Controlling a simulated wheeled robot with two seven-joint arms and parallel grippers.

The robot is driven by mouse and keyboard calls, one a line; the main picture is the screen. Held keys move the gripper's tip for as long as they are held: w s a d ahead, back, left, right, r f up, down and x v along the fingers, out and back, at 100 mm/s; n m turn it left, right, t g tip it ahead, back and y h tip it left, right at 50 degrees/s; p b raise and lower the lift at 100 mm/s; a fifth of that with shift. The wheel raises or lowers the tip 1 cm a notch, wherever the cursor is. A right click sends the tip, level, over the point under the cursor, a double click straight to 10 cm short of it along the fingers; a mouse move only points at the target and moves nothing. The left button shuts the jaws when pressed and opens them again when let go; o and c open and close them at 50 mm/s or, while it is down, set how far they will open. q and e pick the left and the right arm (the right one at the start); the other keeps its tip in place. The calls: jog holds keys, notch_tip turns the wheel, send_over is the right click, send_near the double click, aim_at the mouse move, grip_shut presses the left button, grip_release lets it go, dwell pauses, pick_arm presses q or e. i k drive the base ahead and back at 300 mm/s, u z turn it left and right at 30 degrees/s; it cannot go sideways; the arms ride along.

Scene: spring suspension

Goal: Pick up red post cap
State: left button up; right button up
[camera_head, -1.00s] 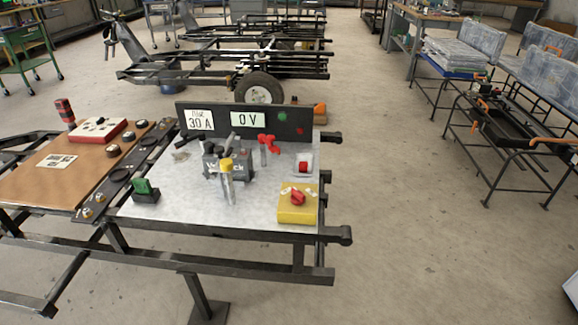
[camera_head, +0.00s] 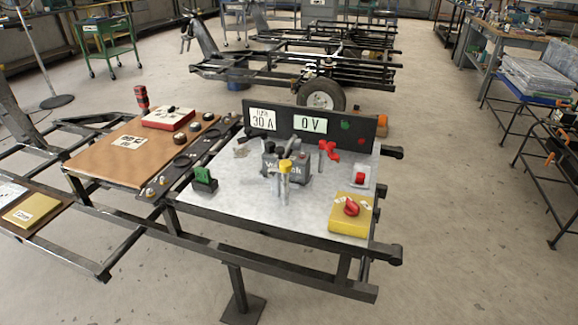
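A red cap-like piece (camera_head: 329,149) sits at the top of a short grey post on the metal work plate (camera_head: 235,215), right of a dark grey battery-like box (camera_head: 291,168). I take it for the red post cap, though it is small and its exact shape is hard to make out. Neither of my grippers is in view.
A yellow box with a red knob (camera_head: 350,221) sits at the plate's right front. A small red button (camera_head: 360,178) is behind it. A green block (camera_head: 204,180) is at the left. A black panel with labels (camera_head: 345,124) stands behind. A brown board (camera_head: 100,160) adjoins at left.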

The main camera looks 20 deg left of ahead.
aim_at(360, 177)
jog(key=z, duration=0.6)
jog(key=i, duration=0.7)
jog(key=u, duration=1.35)
